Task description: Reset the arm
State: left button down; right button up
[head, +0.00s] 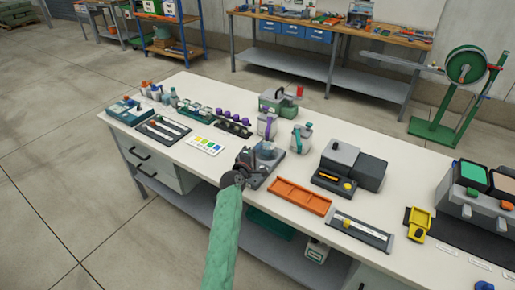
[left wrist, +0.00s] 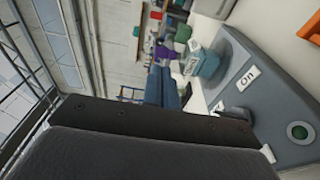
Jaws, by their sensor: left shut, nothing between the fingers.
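My left arm, in a green sleeve, comes in from the bottom of the head view. Its dark left gripper (head: 246,162) is shut and empty at the front edge of the workbench (head: 215,170). It is over or beside a grey bench device (head: 266,181) and partly hides it; I cannot tell whether they touch. My right gripper is in neither view.
An orange tray (head: 300,196) and a dark grey boxy instrument (head: 352,168) stand to the right. A colour chart card (head: 205,146) and bottle racks lie left. Floor left of the bench is clear.

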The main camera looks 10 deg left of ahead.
pick_arm(q)
jog(key=s+f+m+g, duration=0.3)
jog(key=s+f+m, duration=0.1)
jog(key=s, duration=0.5)
jog(key=s+f+m+g, duration=0.2)
jog(key=s+f+m, duration=0.15)
jog(key=s, duration=0.45)
jog(key=s+f+m+g, duration=0.3)
jog(key=s+f+m, duration=0.1)
jog(key=s, duration=0.5)
jog(key=s+a+m+g+y, duration=0.2)
jog(key=s+m+g, duration=0.1)
jog(key=s, duration=0.9)
jog(key=s+a+m+g+y, duration=0.1)
jog(key=s+m+g+y, duration=0.15)
jog(key=s, duration=1.05)
notch_tip(320, 180, down, 25)
jog(key=w+d+g, duration=0.1)
jog(key=w+g, duration=0.1)
jog(key=s+f, duration=0.3)
jog(key=f, duration=0.7)
jog(key=s+d+f+h, duration=0.1)
jog(key=s+f, duration=0.3)
jog(key=f, duration=0.6)
jog(key=shift+s+f+m, duration=0.25)
jog(key=shift+m, duration=0.15)
